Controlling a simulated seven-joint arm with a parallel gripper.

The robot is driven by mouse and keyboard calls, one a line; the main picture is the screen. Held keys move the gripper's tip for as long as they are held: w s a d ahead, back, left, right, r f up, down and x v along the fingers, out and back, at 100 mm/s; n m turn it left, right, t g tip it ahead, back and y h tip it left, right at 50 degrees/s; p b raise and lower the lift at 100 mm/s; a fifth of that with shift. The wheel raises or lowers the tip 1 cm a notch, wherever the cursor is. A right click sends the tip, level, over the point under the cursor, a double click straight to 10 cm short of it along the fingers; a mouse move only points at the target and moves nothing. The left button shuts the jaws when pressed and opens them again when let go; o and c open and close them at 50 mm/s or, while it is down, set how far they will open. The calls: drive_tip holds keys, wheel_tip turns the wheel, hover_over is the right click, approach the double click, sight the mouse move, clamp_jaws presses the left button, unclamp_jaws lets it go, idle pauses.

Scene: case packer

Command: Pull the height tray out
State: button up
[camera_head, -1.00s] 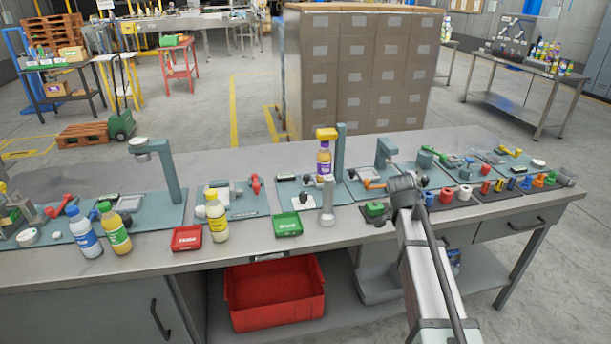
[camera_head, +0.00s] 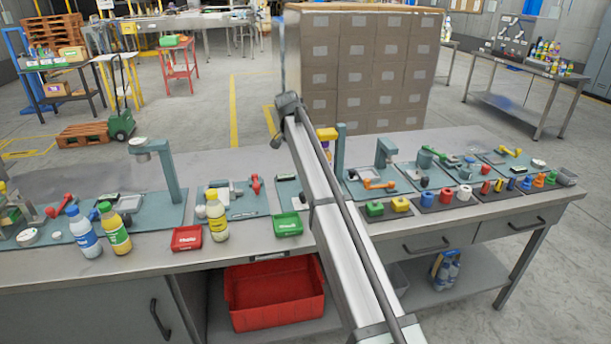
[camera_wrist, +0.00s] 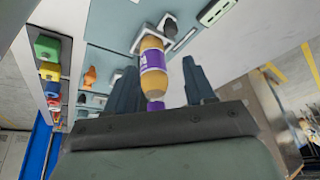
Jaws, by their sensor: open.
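My gripper (camera_wrist: 158,88) shows in the wrist view with its two dark fingers spread and nothing held between them. In the head view my arm reaches over the bench, and the fingers cannot be made out. An amber bottle with a purple label (camera_wrist: 152,62) stands in the wrist view beyond the fingers, with its cap end toward them. A pale plate or tray (camera_wrist: 140,32) is at its base; I cannot tell whether this is the height tray.
A red tray (camera_head: 187,237), a yellow bottle (camera_head: 217,218) and a green tray (camera_head: 288,225) sit along the front of the bench. Coloured blocks and cylinders (camera_head: 446,196) lie to the right. A red bin (camera_head: 274,297) is below. Stacked cartons (camera_head: 365,60) stand behind.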

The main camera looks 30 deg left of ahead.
drive_tip(key=x, duration=0.4)
drive_tip(key=a+x, duration=0.1)
drive_tip(key=x, duration=0.4)
drive_tip(key=a+x, duration=0.1)
drive_tip(key=x, duration=0.3)
drive_tip(key=shift+s+f, duration=0.1)
drive_tip(key=shift+f, duration=0.1)
drive_tip(key=shift+c, duration=0.3)
clamp_jaws()
